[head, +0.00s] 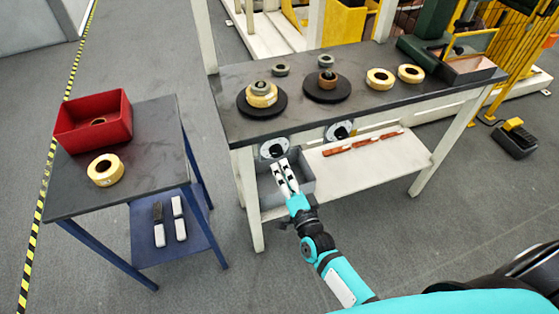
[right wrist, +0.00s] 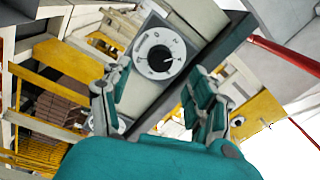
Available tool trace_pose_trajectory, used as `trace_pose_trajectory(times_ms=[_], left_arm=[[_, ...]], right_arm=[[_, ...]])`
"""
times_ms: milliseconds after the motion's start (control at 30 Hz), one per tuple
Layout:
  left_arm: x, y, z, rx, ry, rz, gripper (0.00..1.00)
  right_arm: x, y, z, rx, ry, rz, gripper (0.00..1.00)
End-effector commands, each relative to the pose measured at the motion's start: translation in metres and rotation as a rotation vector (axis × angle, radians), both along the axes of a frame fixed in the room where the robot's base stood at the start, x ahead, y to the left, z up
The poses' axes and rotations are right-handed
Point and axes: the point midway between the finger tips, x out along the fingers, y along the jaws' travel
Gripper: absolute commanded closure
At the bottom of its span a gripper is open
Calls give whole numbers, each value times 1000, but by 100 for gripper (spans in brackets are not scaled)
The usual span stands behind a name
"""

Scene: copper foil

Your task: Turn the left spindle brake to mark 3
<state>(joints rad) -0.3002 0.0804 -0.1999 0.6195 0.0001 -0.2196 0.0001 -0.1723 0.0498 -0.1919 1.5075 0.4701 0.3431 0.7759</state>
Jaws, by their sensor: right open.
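The left spindle brake (head: 273,148) is a round white dial with a dark hub on the bench's front edge, below the left spindle (head: 262,100). My right gripper (head: 281,164) is just in front of and below it, with its fingers toward it. In the right wrist view, a dial (right wrist: 159,50) with small marks around its rim and a dark centre shows beyond and between the spread fingers of my right gripper (right wrist: 160,85). The fingers look apart from the dial and hold nothing. The marks are too small to read surely. My left gripper is out of view.
A second dial (head: 339,131) sits to the right on the same edge. A grey bin (head: 303,184) stands below the left dial on the white shelf (head: 375,164). A side table (head: 150,150) with a red bin (head: 92,120) stands at left.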

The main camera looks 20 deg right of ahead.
Motion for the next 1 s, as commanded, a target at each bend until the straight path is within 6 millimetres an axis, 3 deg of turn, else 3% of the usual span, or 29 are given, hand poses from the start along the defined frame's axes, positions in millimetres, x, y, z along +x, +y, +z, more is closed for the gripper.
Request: trace_pose_trajectory(times_ms=[100,300,1000], left_arm=[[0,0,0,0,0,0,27],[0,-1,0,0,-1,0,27],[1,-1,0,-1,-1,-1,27]], right_arm=[[-26,-1,-3,-1,2,0,40],[-50,-2,-4,0,0,0,40],[-56,-2,-7,-8,8,2,40]])
